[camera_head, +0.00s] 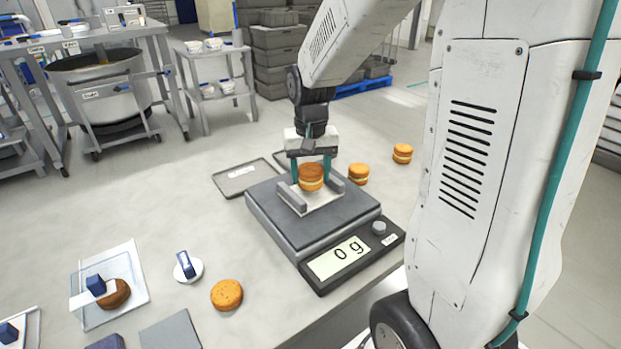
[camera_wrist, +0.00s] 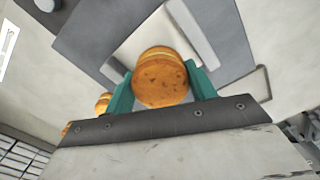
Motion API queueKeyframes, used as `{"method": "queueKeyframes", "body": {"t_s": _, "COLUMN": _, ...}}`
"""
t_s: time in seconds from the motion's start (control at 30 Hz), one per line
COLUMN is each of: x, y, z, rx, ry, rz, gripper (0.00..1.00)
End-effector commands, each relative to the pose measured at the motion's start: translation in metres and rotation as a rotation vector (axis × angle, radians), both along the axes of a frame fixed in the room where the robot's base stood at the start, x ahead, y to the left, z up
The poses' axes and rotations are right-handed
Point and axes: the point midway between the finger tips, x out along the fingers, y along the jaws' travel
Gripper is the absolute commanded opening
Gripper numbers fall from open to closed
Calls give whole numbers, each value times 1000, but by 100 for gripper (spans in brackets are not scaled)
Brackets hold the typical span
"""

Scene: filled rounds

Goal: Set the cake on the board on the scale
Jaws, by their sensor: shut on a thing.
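The cake (camera_head: 311,183) is a golden-brown filled round with a pale middle layer. My gripper (camera_head: 311,172) is shut on it, with a teal finger on each side. In the wrist view the cake (camera_wrist: 160,82) sits between the fingers. The pale board (camera_head: 318,202) with grey side rails lies on the grey scale (camera_head: 272,210), below the cake. I cannot tell whether the cake touches the board. The scale's display (camera_head: 337,259) reads 0 g.
Two more filled rounds (camera_head: 359,175) (camera_head: 402,154) stand right of and behind the scale. A flat grey tray (camera_head: 245,178) lies to its left. In front are a golden round (camera_head: 227,295), a blue-handled white disc (camera_head: 189,271) and a brown round (camera_head: 118,294) on a clear sheet.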

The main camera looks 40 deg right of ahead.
Motion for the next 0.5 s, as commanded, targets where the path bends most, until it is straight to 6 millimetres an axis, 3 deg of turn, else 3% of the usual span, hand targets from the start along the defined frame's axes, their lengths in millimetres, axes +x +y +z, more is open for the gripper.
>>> {"method": "queueKeyframes", "body": {"t_s": 0.13, "x": -1, "y": 0, "z": -20, "rx": 0, "ry": 1, "rz": 0, "gripper": 46}}
{"method": "queueKeyframes", "body": {"t_s": 0.5, "x": -1, "y": 0, "z": -25, "rx": 0, "ry": 0, "rz": -1, "gripper": 46}}
